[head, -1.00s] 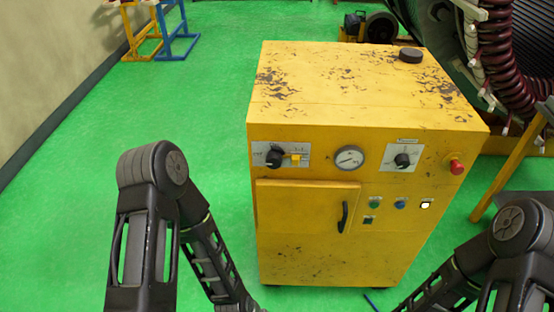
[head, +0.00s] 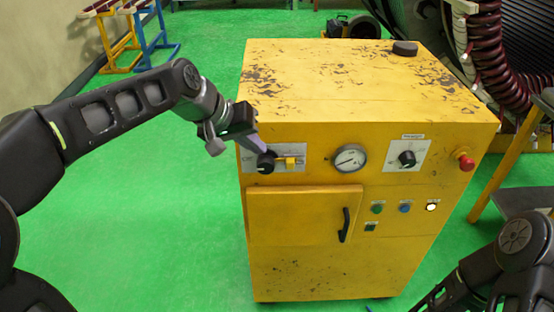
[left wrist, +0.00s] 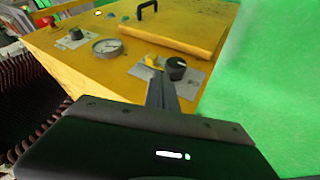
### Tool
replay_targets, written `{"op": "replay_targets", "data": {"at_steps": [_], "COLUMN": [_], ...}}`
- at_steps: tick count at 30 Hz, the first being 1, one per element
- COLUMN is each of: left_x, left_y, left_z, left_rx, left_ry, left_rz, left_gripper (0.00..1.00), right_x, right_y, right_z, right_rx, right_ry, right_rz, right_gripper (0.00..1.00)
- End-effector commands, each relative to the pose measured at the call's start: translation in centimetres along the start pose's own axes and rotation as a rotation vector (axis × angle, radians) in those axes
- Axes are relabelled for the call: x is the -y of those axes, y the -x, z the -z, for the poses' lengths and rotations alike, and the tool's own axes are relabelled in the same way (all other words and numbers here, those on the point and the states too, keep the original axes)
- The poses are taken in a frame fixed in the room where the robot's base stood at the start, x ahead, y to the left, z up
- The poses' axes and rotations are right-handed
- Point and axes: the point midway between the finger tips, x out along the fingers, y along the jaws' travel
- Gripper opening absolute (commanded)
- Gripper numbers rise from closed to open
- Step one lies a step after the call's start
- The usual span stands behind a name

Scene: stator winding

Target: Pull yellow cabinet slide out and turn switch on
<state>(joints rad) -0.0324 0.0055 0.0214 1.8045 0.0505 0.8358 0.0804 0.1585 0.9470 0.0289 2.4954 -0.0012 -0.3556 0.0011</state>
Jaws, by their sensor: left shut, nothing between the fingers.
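The yellow cabinet (head: 330,270) stands in front of me. The small yellow slide (head: 290,162) sits on a grey plate at the upper left of its front, with a black rotary switch (head: 266,164) just left of it. In the left wrist view the slide (left wrist: 152,62) and the switch (left wrist: 176,68) lie just beyond the fingertips. My left gripper (head: 260,151) is shut and empty, with its tips at the plate close to the switch and slide; I cannot tell whether they touch. In the left wrist view the gripper (left wrist: 158,84) partly covers the plate. My right gripper is out of view.
A gauge (head: 349,158), a second black knob (head: 407,158) and a red button (head: 466,162) sit further right on the cabinet. Its door (head: 295,215) is closed. A dark coil machine (head: 490,60) stands behind right.

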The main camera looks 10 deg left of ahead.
Motion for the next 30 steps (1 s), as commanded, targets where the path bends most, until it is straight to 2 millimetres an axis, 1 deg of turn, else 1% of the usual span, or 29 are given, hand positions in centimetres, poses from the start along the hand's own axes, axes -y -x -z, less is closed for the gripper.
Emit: {"op": "replay_targets", "data": {"at_steps": [1,4,12,16,20,22,30], "left_x": [-0.2,-0.3,-0.3,-0.3,-0.3,-0.3,-0.3], "left_y": [0.8,1.4,1.3,0.9,-0.3,-1.2,-5.8], "left_z": [0.2,0.3,0.3,0.3,0.3,0.2,0.3], "left_rx": [-0.008,-0.009,-0.008,-0.007,-0.005,-0.004,-0.004], "left_ry": [-0.003,-0.004,-0.003,-0.003,-0.003,-0.003,-0.003], "left_rz": [-0.003,-0.005,-0.004,-0.004,-0.004,-0.004,-0.003], "left_gripper": [0.0,0.0,0.0,0.0,0.0,0.0,0.0], "right_x": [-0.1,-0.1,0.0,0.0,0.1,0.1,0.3], "right_y": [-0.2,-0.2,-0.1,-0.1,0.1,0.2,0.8], "right_z": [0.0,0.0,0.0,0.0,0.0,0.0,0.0], "right_rx": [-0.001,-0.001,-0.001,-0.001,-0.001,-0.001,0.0], "right_ry": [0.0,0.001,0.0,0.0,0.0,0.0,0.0], "right_rz": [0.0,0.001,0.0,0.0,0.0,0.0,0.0], "right_gripper": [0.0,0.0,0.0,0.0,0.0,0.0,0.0]}}
